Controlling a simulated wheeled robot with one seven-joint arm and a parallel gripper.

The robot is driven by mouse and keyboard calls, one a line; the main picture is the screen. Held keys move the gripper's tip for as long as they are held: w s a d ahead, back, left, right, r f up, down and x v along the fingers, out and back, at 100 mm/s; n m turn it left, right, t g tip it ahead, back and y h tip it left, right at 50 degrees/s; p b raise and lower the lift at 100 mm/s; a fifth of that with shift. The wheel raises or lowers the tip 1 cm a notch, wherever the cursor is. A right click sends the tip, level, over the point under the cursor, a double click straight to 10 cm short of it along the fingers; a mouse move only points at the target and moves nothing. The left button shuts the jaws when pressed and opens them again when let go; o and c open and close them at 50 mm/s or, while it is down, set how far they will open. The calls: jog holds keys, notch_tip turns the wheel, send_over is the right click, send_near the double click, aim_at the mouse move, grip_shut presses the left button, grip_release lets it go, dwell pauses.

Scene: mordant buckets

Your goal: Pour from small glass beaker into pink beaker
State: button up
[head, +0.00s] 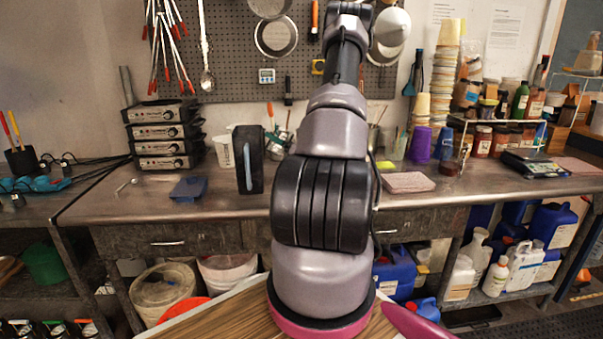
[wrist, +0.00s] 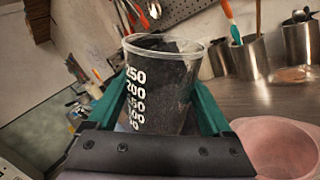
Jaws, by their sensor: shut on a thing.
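In the wrist view my gripper (wrist: 157,88) is shut on the small glass beaker (wrist: 130,112), a clear cup with white volume marks. Its green fingers lie along both sides. The beaker looks close to upright in the tilted picture, with its open rim up. It looks dark inside; I cannot tell whether that is its contents or something seen through it. The pink beaker (wrist: 282,146) is at the lower right, close to the right finger and lower than the held beaker's rim; its lower part is cut off. I cannot make out the pink beaker or my fingers in the head view.
A metal bench (head: 110,205) runs along the wall. A pale marked cup (head: 222,150) and a black block (head: 247,160) are left of my arm. Stacked devices (head: 160,133) stand further left, a pink sponge-like slab (head: 408,182) right. Metal tool cups (wrist: 247,58) stand behind.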

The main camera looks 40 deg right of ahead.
aim_at(269, 142)
jog(key=shift+n, duration=0.6)
jog(key=r, duration=0.5)
jog(key=r+b, duration=0.1)
jog(key=r, duration=0.1)
jog(key=shift+a+r, duration=0.25)
jog(key=shift+a, duration=0.1)
jog(key=a+r+n, duration=0.1)
jog(key=n, duration=0.1)
jog(key=a+r+n+g+b, duration=0.1)
jog(key=shift+w+a+n+y, duration=0.2)
jog(key=shift+n+y, duration=0.1)
jog(key=shift+n, duration=0.1)
jog(key=shift+a+f+n+g, duration=0.3)
jog(key=shift+f+n, duration=0.1)
jog(key=shift+n, duration=0.5)
jog(key=shift+r, duration=0.1)
notch_tip(269, 142, up, 6)
jog(key=shift+f, duration=0.15)
